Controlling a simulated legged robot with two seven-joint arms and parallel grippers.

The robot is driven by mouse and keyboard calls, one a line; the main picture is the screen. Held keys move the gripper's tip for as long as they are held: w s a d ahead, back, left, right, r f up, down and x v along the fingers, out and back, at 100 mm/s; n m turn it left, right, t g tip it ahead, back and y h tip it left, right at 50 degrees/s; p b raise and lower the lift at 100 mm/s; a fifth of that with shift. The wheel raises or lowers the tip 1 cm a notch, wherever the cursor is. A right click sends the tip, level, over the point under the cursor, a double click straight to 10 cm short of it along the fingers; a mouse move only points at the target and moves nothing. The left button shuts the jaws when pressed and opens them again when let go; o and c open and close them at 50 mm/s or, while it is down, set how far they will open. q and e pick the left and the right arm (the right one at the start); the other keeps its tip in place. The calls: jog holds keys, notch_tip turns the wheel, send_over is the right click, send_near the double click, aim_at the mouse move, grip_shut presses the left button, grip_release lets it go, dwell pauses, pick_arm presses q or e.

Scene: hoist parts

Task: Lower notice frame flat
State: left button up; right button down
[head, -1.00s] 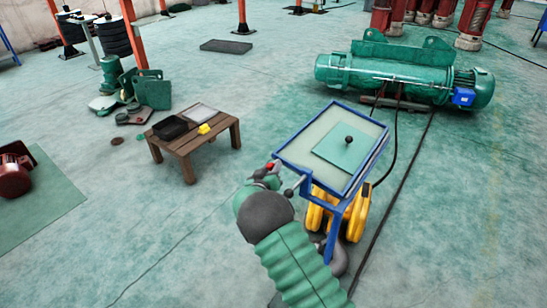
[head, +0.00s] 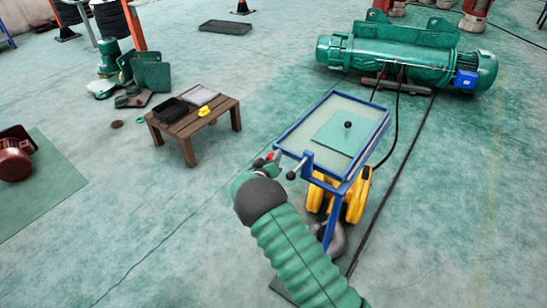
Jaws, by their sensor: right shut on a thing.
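The notice frame (head: 362,163) is a blue-edged rectangle around a pale panel. A teal sheet (head: 334,143) with a black knob (head: 348,125) lies on the panel. The frame looks close to level, on blue legs. My right gripper (head: 275,158) is at its near left corner, shut, apparently on the frame's edge or a small handle there; the exact contact is too small to see. A red bit shows at the fingers, and a short ball-ended lever (head: 292,174) sits just beside them. My left gripper is not in view.
Yellow parts (head: 357,201) and a grey hook stand under the frame. A low wooden table (head: 188,150) holds a black tray. The green hoist (head: 408,62) lies behind, with dark cables on the floor.

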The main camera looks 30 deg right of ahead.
jog(key=c, duration=1.3)
grip_release()
jog(key=shift+w+a+f, duration=0.1)
jog(key=shift+a+f, duration=0.3)
jog(key=shift+a, duration=0.1)
jog(key=shift+o, duration=0.9)
jog(key=shift+r, duration=0.1)
jog(key=shift+d, duration=0.25)
jog(key=p+v, duration=0.1)
jog(key=v, duration=1.6)
jog(key=shift+w, duration=0.1)
